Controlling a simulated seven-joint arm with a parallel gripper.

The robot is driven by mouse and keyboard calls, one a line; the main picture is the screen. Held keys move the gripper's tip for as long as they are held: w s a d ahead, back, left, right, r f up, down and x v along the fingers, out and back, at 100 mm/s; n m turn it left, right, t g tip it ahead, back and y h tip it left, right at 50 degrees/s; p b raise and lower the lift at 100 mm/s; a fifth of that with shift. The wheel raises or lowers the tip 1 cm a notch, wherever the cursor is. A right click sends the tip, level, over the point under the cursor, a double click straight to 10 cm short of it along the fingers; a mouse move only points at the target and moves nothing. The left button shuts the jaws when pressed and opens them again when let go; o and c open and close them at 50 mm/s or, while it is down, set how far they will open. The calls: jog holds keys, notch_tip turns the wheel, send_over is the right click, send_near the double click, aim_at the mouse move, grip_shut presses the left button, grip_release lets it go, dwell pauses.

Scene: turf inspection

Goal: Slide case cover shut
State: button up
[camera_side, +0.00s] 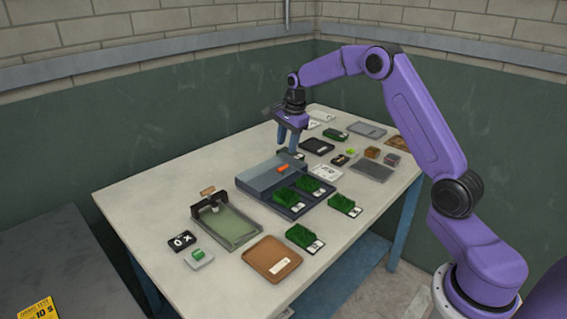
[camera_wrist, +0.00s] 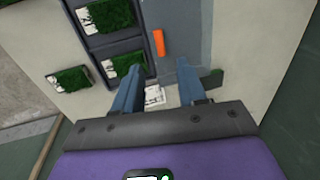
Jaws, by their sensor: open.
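The grey case (camera_side: 293,211) sits on the table with its grey cover (camera_side: 262,179) over the left part. Two green turf samples (camera_side: 308,184) (camera_side: 285,196) show uncovered in the right compartments. An orange handle (camera_side: 282,168) stands on the cover. In the wrist view the handle (camera_wrist: 158,42) is upright in the picture, beside the cover's edge near the open compartments (camera_wrist: 117,42). My gripper (camera_side: 288,146) is open and empty, above the case's far end. In the wrist view its fingers (camera_wrist: 157,68) are apart, with the handle just beyond, between their lines. I see no contact.
Loose turf samples (camera_side: 343,204) (camera_side: 304,237) lie right of and in front of the case. A paper card (camera_side: 325,172), dark tray (camera_side: 317,145) and small blocks lie beyond.

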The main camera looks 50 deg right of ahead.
aim_at(283, 167)
jog(key=f, duration=0.2)
jog(key=w+f, duration=0.1)
jog(key=f, duration=0.5)
jog(key=shift+w+f, duration=0.25)
jog(key=shift+w, duration=0.1)
grip_shut()
